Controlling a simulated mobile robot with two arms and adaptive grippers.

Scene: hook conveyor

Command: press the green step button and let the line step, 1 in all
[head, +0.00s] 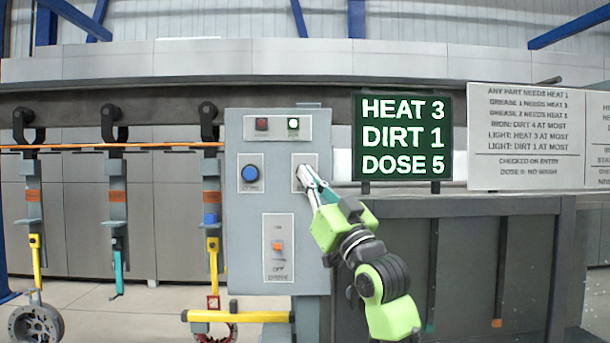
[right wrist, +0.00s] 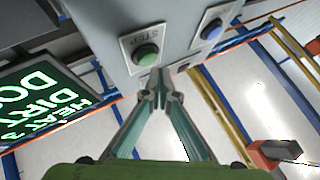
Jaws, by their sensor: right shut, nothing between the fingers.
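The grey control box (head: 240,130) stands left of centre in the head view. Its green step button (right wrist: 146,56), on a plate lettered STEP, shows in the right wrist view; in the head view my right gripper covers it. My right gripper (head: 308,178) is shut and empty, its fingertips in front of the step plate (head: 299,160). In the right wrist view the fingertips (right wrist: 160,85) are close to the button's lower edge; whether they touch it I cannot tell. My left gripper is not in view.
A blue button (head: 250,173) sits left of the step plate, above an orange switch (head: 278,246). A display (head: 403,136) reads HEAT 3, DIRT 1, DOSE 5. Hooks (head: 110,130) with hanging carriers line the rail at left. A yellow bar (head: 235,316) juts out below the box.

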